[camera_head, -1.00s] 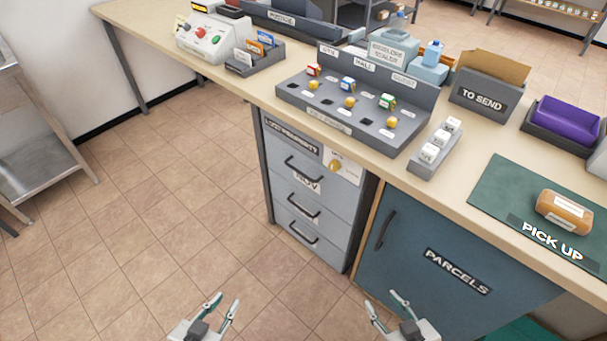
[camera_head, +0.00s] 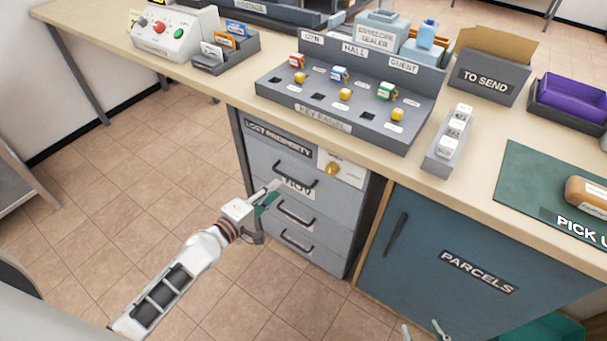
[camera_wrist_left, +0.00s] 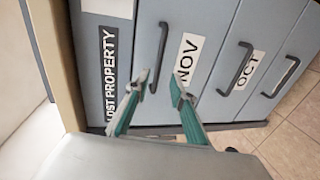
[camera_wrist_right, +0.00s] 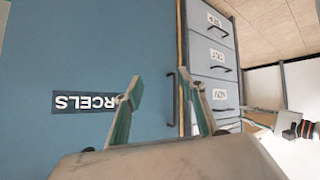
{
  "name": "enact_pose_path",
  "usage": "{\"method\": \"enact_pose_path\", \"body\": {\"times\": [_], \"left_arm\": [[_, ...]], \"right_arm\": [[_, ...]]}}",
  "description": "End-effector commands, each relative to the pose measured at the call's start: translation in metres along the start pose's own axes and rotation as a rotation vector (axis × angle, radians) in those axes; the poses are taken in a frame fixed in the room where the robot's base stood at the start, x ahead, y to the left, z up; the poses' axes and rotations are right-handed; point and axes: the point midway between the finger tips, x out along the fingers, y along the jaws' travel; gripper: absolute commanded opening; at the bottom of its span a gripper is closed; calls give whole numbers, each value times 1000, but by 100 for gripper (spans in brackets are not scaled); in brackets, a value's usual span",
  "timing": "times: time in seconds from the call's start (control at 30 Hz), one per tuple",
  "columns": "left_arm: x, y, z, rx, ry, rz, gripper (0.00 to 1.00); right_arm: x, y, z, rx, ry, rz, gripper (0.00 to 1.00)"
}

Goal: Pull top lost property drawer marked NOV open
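The top drawer marked NOV (camera_head: 333,207) is grey and flush in the lost property unit under the counter. Its dark bar handle (camera_head: 293,172) also shows in the left wrist view (camera_wrist_left: 161,50). My left gripper (camera_head: 272,190) is in front of this drawer, at its left part. In the left wrist view the left fingers (camera_wrist_left: 160,84) are apart, with the lower part of the handle between the tips in the picture; contact cannot be told. My right gripper (camera_head: 422,331) is low in front of the parcels door; in its wrist view (camera_wrist_right: 166,88) it is open and empty.
Lower drawers (camera_head: 318,238) sit below NOV. A gold knob (camera_head: 332,169) is on a white plate at the top right of the unit. The blue parcels door (camera_head: 440,240) with a dark handle is to the right. Open tiled floor (camera_head: 120,210) lies left.

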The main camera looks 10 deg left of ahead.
Motion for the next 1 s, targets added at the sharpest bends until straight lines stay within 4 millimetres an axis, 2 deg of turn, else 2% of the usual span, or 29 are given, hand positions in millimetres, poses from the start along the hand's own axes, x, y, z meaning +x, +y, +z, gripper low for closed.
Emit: {"method": "enact_pose_path", "body": {"times": [0.17,0.43,0.6,1.0], "left_arm": [[13,2,-3,-30,3,7,24],[54,0,-3,-27,3,5,24],[73,0,-3,-26,3,4,24],[80,3,-3,-24,3,5,24]], "right_arm": [[0,0,1,-1,1,0,40],[2,-2,12,-8,-13,-2,40],[3,-2,16,-10,-18,-4,40],[4,1,2,-11,8,0,40]]}}
